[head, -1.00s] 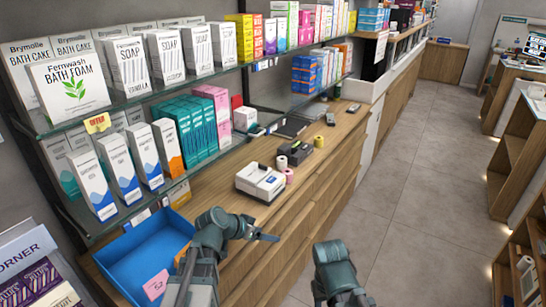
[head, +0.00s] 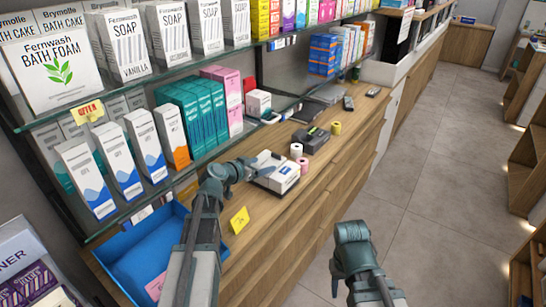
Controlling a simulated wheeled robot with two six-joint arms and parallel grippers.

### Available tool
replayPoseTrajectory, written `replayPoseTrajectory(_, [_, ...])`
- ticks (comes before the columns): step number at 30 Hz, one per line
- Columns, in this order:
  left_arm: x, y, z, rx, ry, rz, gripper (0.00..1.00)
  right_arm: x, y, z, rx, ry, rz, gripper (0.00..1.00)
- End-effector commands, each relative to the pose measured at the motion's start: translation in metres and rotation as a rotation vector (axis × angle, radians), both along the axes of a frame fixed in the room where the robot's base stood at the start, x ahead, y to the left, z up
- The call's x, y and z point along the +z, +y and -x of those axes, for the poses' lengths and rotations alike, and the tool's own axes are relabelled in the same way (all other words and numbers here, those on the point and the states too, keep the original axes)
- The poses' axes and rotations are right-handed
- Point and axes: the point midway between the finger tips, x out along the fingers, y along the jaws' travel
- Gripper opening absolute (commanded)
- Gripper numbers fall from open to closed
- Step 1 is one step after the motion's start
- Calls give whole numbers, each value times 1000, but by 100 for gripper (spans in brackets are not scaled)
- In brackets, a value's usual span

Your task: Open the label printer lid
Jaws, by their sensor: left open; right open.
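The label printer (head: 284,177) is a small white box with a dark patch on its front side, standing on the wooden counter. My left gripper (head: 260,170) is open at the printer's left side, level with its upper part, and covers some of the lid. I cannot tell whether the fingers touch it. The lid looks down, but the gripper partly hides it. My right gripper (head: 351,232) is over the floor in front of the counter, away from the printer, with nothing seen in it; its fingertips are hard to make out.
Behind the printer are a white roll (head: 296,149), a pink roll (head: 303,165), a dark device (head: 311,140) and a yellow roll (head: 336,128). A yellow card (head: 239,220) lies in front. A blue tray (head: 108,255) is at left. Glass shelves (head: 150,207) with boxes overhang the counter's back.

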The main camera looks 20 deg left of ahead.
Motion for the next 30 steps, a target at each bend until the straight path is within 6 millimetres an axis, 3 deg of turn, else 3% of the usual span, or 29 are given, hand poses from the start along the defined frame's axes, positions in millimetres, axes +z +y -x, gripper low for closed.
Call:
replayPoseTrajectory(3, [0, -8, -26, -4, 1, -1, 82, 0, 0, 0, 0, 0, 0, 50])
replayPoseTrajectory(10, [0, -19, -55, -1, 1, -1, 82, 0, 0, 0, 0, 0, 0, 50])
replayPoseTrajectory(25, [-5, -24, -65, 0, 1, 1, 82, -5, 0, 0, 0, 0, 0, 50])
replayPoseTrajectory(30, [-5, -24, -65, 0, 1, 1, 54, -5, 0, 0, 0, 0, 0, 50])
